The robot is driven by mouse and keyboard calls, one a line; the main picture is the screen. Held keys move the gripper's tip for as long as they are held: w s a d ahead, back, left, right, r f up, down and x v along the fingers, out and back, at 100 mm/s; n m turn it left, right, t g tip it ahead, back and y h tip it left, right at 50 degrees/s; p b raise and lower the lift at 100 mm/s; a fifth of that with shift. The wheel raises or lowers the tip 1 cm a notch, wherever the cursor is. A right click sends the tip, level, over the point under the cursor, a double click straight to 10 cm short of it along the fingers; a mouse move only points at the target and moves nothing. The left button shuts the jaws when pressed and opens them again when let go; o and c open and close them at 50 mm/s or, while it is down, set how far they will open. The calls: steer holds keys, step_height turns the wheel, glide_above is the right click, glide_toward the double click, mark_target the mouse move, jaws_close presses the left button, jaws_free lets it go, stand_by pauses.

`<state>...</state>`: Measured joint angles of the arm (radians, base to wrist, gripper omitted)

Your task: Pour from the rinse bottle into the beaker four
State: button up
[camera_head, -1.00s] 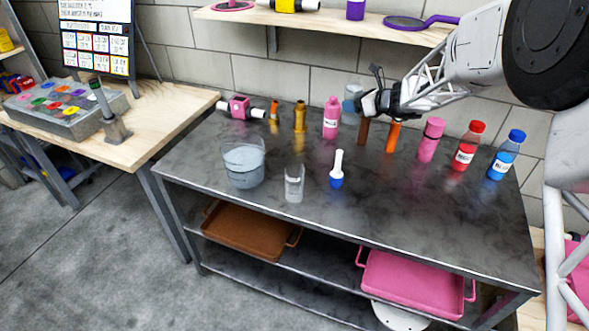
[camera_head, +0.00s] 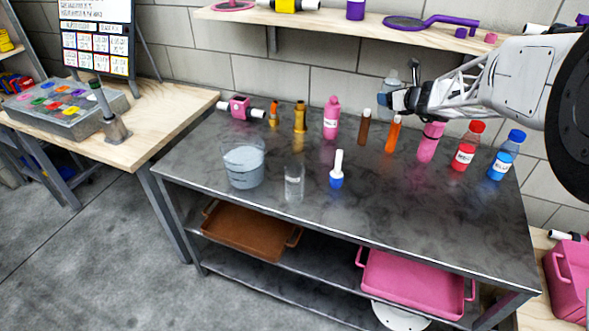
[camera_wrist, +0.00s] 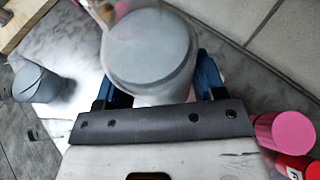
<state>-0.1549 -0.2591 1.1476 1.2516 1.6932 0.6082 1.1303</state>
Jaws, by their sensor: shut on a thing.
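My gripper (camera_head: 392,99) is shut on a clear, grey-blue bottle (camera_head: 388,88), which I take as the rinse bottle, above the back of the dark bench. In the wrist view the bottle (camera_wrist: 150,48) sits between the blue fingers (camera_wrist: 160,85), its round grey top or contents facing the camera. A large clear beaker (camera_head: 243,167) with grey-blue liquid stands at the bench's left; a smaller clear beaker (camera_head: 294,184) stands to its right. I see no number on either, so I cannot tell which is beaker four. My gripper is apart from both.
Along the back stand a pink bottle (camera_head: 331,118), brown tube (camera_head: 364,127), orange tube (camera_head: 392,134), pink container (camera_head: 429,141), red bottle (camera_head: 467,146) and blue bottle (camera_head: 506,155). A white-and-blue dropper (camera_head: 337,172) stands near the small beaker. The bench's front right is clear.

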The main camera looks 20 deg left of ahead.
steer(key=shift+d+r+m+t+h, duration=0.85)
steer(key=shift+d+m+h, duration=1.4)
steer(key=shift+d, duration=3.25)
steer(key=shift+d+r+m+t+h, duration=0.35)
steer(key=shift+d+m+t+h, duration=1.45)
steer(key=shift+d, duration=3.65)
steer(key=s+a+f+n+g+y, duration=0.1)
steer(key=s+a+n+y, duration=0.1)
steer(key=a, duration=0.4)
steer(key=s+a+f+n+g+y, duration=0.1)
steer(key=a+n+y, duration=0.1)
steer(key=a, duration=0.4)
steer(key=n+g+y, duration=0.7)
steer(key=n+g, duration=0.9)
glide_above(295, 184)
steer(key=s+a, duration=0.2)
steer(key=a, duration=0.2)
step_height(295, 184, down, 6)
steer(key=s+a+f+n+g, duration=0.2)
steer(key=s+f+g, duration=0.1)
steer(key=s, duration=0.5)
steer(key=w+d+f+m+t, duration=0.1)
steer(key=w+d+f, duration=0.3)
steer(key=d+f, duration=0.4)
steer(key=shift+d+f+t, duration=0.2)
steer(key=shift+d+t, duration=0.15)
steer(key=shift+d, duration=0.8)
steer(key=shift+w+m, duration=0.1)
steer(key=shift+m, duration=0.15)
